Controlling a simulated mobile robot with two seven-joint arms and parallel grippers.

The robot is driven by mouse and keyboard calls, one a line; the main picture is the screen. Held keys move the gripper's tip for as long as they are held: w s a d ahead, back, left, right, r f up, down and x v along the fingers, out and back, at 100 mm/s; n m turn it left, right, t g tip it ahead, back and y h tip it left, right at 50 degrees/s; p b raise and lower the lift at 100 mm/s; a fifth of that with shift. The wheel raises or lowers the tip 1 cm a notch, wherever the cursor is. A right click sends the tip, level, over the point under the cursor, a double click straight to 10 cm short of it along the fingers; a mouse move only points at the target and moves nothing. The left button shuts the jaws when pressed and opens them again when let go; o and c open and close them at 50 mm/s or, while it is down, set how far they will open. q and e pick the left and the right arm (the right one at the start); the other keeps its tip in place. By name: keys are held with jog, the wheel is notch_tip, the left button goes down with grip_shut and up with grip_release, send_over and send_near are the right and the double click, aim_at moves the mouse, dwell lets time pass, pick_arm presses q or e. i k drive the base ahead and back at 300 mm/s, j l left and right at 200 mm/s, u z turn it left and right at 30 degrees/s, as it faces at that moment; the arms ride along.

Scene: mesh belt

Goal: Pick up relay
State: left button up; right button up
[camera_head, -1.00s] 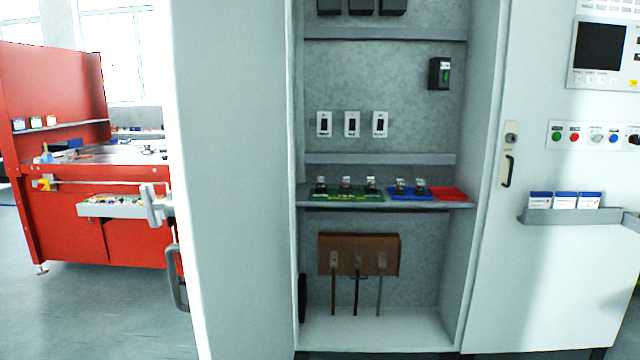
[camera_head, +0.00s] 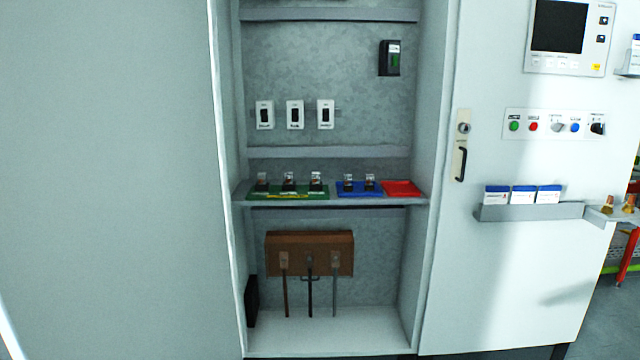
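Several small relays with dark bases and clear tops stand on a shelf (camera_head: 330,201) inside the open cabinet. Three relays, the middle one (camera_head: 289,182) among them, stand on a green mat (camera_head: 275,194). Two more relays, one at the left (camera_head: 348,183) and one at the right (camera_head: 370,183), stand on a blue mat (camera_head: 358,194). A red mat (camera_head: 402,188) at the right end of the shelf is empty. Neither of my grippers shows in the head view.
Three white sockets, such as the middle one (camera_head: 295,114), and a black device (camera_head: 389,58) are on the back panel above. A brown block (camera_head: 310,253) with hanging tools is below. The right cabinet door has a holder (camera_head: 530,212) with boxes.

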aim_at(315, 176)
jog(key=i+l+u, duration=0.1)
jog(key=u, duration=0.3)
jog(key=i+l+u, duration=0.15)
jog(key=u, duration=0.2)
jog(key=i+l+u, duration=0.15)
jog(key=u, duration=0.25)
jog(key=i+l+u, duration=0.3)
jog(key=l, duration=0.25)
jog(key=i+l+u, duration=0.1)
jog(key=l, duration=0.2)
jog(key=i+l, duration=0.1)
jog(key=l, duration=0.2)
jog(key=i+l+u, duration=0.1)
jog(key=l, duration=0.2)
jog(key=i+l, duration=0.1)
jog(key=l, duration=0.2)
